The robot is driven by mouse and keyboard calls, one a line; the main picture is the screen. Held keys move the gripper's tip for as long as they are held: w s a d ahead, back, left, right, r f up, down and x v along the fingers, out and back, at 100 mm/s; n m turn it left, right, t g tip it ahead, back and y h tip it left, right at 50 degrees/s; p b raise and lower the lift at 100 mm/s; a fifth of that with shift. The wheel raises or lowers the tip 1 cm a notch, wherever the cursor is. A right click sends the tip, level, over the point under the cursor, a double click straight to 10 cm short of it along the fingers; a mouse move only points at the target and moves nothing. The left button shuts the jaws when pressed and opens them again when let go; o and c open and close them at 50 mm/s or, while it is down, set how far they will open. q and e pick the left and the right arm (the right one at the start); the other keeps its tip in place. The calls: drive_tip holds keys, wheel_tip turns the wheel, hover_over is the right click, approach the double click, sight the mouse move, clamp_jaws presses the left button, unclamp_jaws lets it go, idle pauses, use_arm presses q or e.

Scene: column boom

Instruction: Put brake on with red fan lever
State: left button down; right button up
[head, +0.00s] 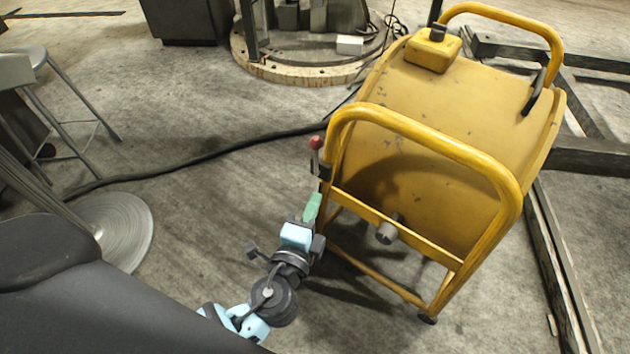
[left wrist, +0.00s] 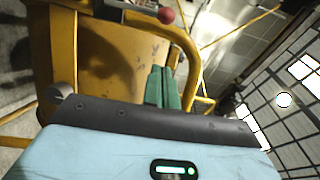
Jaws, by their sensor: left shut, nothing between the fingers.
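The lever with a red ball knob (head: 316,142) stands at the left front post of a yellow wheeled fan unit (head: 440,120). Its short shaft points up from a dark bracket on the frame. In the left wrist view the red knob (left wrist: 166,16) shows at the top, beyond the fingertips. My left gripper (head: 313,206) has green fingers, shut and empty, just below the lever and beside the yellow frame. In the left wrist view the green fingers (left wrist: 163,86) lie together and point toward the knob, apart from it. My right gripper is not in view.
The yellow tube frame (head: 430,140) stands close to the right of my left gripper. A black cable (head: 200,156) runs across the floor behind. A stool (head: 40,60) and a round metal base (head: 118,228) are at the left. Floor between them is clear.

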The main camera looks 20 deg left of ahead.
use_arm(q)
approach(314, 147)
drive_tip(key=w+d, duration=0.4)
drive_tip(key=w, duration=0.1)
drive_tip(key=w+a, duration=0.2)
drive_tip(key=shift+w+a+f, duration=0.15)
drive_tip(key=shift+a+f, duration=0.05)
drive_tip(key=shift+a, duration=0.2)
drive_tip(key=shift+p, duration=0.35)
drive_tip(key=shift+w+a+r+n+g+p, duration=0.1)
drive_tip(key=shift+a+r+n+g+p, duration=0.05)
drive_tip(key=shift+a+n+p, duration=0.3)
drive_tip(key=shift+w+a+r+n+g+p, duration=0.1)
drive_tip(key=shift+a+r+n+g+p, duration=0.1)
drive_tip(key=shift+a+n, duration=0.3)
drive_tip(key=w+a+f+n+g+h+p, duration=0.2)
drive_tip(key=a+f+n+p, duration=0.2)
drive_tip(key=a+n, duration=0.3)
drive_tip(key=a+p, duration=0.1)
drive_tip(key=a, duration=0.2)
drive_tip(key=shift+p, duration=0.35)
drive_tip(key=shift+w, duration=0.1)
